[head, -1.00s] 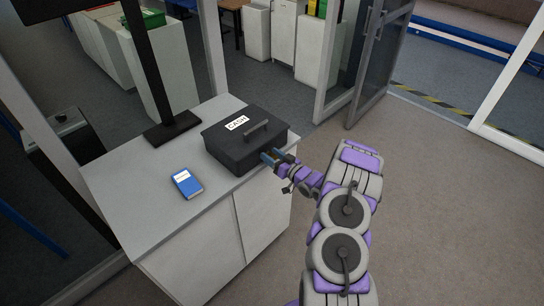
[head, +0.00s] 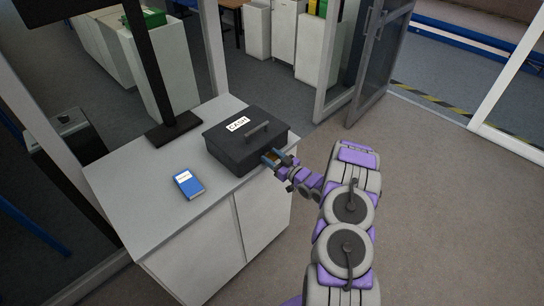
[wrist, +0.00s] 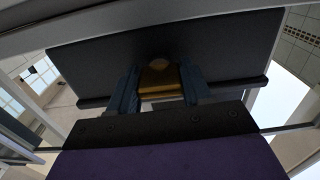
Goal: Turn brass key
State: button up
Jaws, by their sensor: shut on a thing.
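A black cash box (head: 242,139) with a top handle and a white CASH label stands on the white cabinet. My gripper (head: 272,158) is at the box's front face, on its right side in the head view. In the wrist view my gripper (wrist: 158,88) has its two blue fingers on either side of the brass key (wrist: 160,78), shut on it. The key sits against the dark front face of the box (wrist: 220,50). The keyhole is hidden behind the key.
The white cabinet (head: 130,195) carries a blue booklet (head: 187,184) left of the box and a dark monitor stand (head: 172,128) behind it. A glass door (head: 378,60) stands open at the back right. Floor to the right is clear.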

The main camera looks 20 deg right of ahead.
jog(key=shift+r, duration=0.1)
jog(key=o, duration=1)
jog(key=shift+s+d, duration=0.1)
jog(key=p+v, duration=0.1)
jog(key=v, duration=1.6)
